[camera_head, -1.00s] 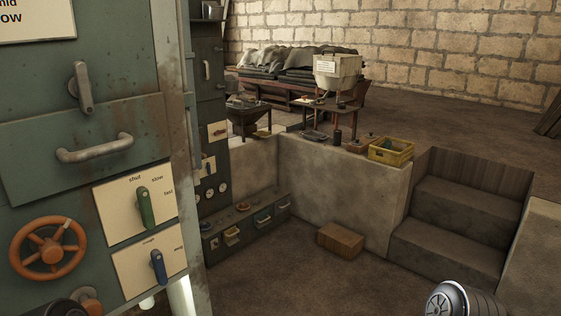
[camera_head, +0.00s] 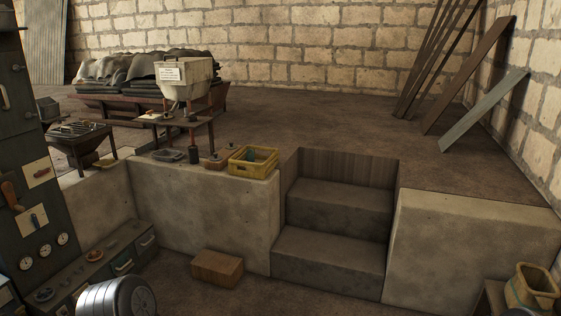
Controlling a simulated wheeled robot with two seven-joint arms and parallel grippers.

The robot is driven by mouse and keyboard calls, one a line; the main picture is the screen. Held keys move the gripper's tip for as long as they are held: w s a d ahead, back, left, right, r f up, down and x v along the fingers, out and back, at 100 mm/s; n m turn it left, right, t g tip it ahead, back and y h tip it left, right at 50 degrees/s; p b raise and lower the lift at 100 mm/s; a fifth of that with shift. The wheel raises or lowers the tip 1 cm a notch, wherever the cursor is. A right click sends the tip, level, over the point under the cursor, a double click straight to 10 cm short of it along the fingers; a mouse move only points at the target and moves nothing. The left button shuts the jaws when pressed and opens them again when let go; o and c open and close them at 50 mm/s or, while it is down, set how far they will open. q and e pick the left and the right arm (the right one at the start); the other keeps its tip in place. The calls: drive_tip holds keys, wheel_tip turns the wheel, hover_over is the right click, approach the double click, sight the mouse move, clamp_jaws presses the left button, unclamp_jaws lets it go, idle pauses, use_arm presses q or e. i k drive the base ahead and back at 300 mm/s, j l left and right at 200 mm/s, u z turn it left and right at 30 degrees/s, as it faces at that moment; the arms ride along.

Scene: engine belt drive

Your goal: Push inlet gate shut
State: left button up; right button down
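I cannot pick out an inlet gate for certain in the head view. At the left edge stands a dark cabinet (camera_head: 30,165) with a pale plate carrying a blue lever (camera_head: 35,221), another with a red-brown lever (camera_head: 10,195), and several round gauges (camera_head: 44,251) below. The plates' writing is too small to read. A white hopper (camera_head: 186,80) with a label stands on a small table at the back. Neither gripper shows.
Concrete steps (camera_head: 330,255) rise to a raised floor between low walls (camera_head: 460,250). A wooden block (camera_head: 217,268) lies on the lower floor. A yellow crate (camera_head: 252,163) sits on the ledge. A wooden container (camera_head: 532,288) stands bottom right. Planks (camera_head: 470,75) lean at right.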

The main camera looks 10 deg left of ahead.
sight(104, 163)
drive_tip(key=i+u, duration=0.25)
drive_tip(key=i, duration=0.25)
drive_tip(key=i+l+u, duration=0.15)
drive_tip(key=i+u, duration=0.15)
drive_tip(key=i, duration=0.25)
drive_tip(key=i+j+u, duration=0.25)
drive_tip(key=i+u, duration=0.2)
drive_tip(key=i, duration=0.25)
drive_tip(key=i+u, duration=0.45)
drive_tip(key=i, duration=0.2)
drive_tip(key=i+l+u, duration=0.2)
drive_tip(key=i+u, duration=0.25)
drive_tip(key=i, duration=0.25)
drive_tip(key=i+l+u, duration=0.25)
drive_tip(key=i, duration=0.2)
drive_tip(key=i+l+u, duration=0.1)
drive_tip(key=i+u, duration=0.15)
drive_tip(key=i, duration=0.2)
drive_tip(key=i+l+u, duration=0.25)
drive_tip(key=i+l, duration=0.05)
drive_tip(key=i, duration=0.1)
